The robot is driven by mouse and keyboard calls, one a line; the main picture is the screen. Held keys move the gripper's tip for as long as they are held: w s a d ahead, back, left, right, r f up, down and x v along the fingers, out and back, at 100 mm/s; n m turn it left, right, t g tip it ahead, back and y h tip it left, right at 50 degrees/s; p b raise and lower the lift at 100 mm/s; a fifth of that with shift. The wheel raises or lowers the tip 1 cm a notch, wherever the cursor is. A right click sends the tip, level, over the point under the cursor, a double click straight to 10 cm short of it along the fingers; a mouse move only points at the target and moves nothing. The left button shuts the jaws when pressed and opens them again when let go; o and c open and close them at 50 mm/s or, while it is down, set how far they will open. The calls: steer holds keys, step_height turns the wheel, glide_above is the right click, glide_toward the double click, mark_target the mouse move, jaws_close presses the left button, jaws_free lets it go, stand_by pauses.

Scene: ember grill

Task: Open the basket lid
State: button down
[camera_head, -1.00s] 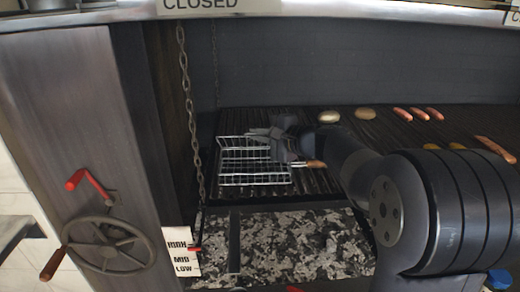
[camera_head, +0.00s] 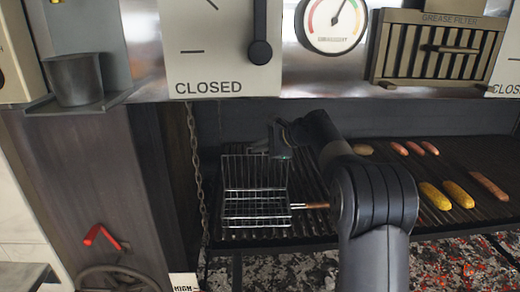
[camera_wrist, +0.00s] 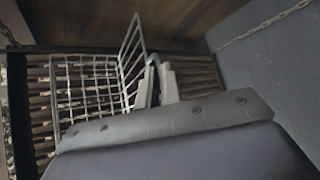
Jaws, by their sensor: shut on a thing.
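The wire grill basket (camera_head: 256,221) lies on the grill grate at the left, its wooden handle (camera_head: 317,206) pointing right. Its lid (camera_head: 240,172) stands raised at a steep angle above the basket's back part. In the wrist view the lid (camera_wrist: 130,50) rises beside the flat mesh of the basket (camera_wrist: 85,90). My gripper (camera_head: 277,142) is at the lid's upper right edge, shut on it. The fingers also show in the wrist view (camera_wrist: 156,86), beside the lid's wires. The exact contact is partly hidden by the fingers. I see no food in the basket.
Sausages (camera_head: 414,148), corn cobs (camera_head: 447,194) and a patty (camera_head: 363,149) lie on the grate to the right. A chain (camera_head: 197,165) hangs just left of the basket. The hood front with a gauge (camera_head: 335,22) is overhead. Coals lie below the grate.

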steer(key=shift+w+r+m+g, duration=0.1)
steer(key=shift+w+m+g, duration=0.55)
steer(key=shift+w, duration=1.05)
steer(key=c, duration=1.6)
jaws_free()
steer(key=shift+g, duration=0.25)
steer(key=shift+d, duration=0.15)
steer(key=v, duration=1)
steer(key=shift+s+r+b, duration=0.2)
steer(key=shift+r+b, duration=0.15)
steer(key=shift+b, duration=0.05)
